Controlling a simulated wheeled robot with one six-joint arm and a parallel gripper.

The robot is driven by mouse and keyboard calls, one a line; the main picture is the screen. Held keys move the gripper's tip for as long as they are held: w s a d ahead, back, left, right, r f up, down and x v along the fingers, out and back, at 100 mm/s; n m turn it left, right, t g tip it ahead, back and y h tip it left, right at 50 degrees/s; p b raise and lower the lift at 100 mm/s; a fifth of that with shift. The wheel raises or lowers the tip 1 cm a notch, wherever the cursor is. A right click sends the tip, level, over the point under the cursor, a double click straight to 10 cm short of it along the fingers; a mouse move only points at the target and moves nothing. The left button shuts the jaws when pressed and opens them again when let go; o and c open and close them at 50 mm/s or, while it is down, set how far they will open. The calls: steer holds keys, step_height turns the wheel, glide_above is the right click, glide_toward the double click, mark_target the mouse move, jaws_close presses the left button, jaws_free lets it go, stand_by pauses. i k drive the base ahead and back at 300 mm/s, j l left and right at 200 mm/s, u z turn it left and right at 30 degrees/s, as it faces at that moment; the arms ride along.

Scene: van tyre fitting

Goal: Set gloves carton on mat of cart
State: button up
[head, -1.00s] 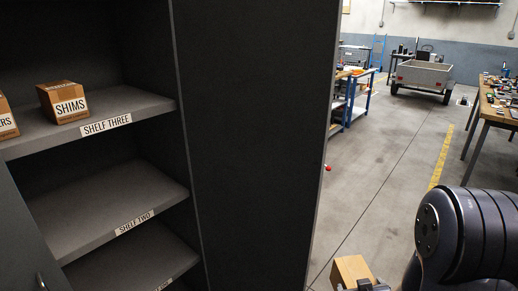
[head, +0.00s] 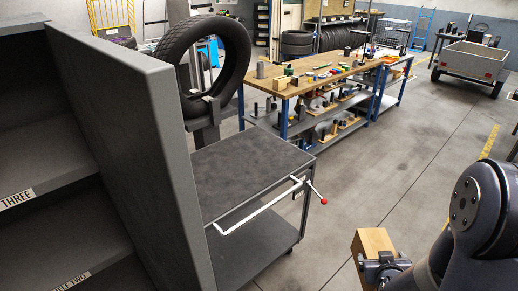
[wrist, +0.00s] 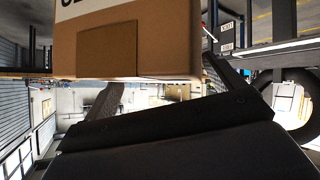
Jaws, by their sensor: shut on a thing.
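My gripper (head: 378,268) is at the lower right of the head view, shut on a brown cardboard carton (head: 371,244). The carton fills the top of the wrist view (wrist: 160,45), where only a cut-off part of its printed label shows, so I cannot read it. The cart (head: 260,170) stands in the middle of the head view, beside the shelf unit. Its top has a dark grey mat-like surface (head: 245,165) that looks bare. The carton is held in the air to the right of the cart, apart from it.
A grey shelf unit (head: 130,140) stands at the left, its side panel hiding part of the cart. Behind are a tyre (head: 202,65) and a cluttered workbench (head: 320,75).

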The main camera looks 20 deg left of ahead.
mark_target(241, 167)
steer(key=i+l+u, duration=0.1)
steer(key=i, duration=0.3)
steer(key=i+l+u, duration=0.1)
steer(key=i, duration=0.25)
steer(key=i+j+u, duration=0.2)
steer(key=i, duration=0.4)
steer(key=j, duration=0.1)
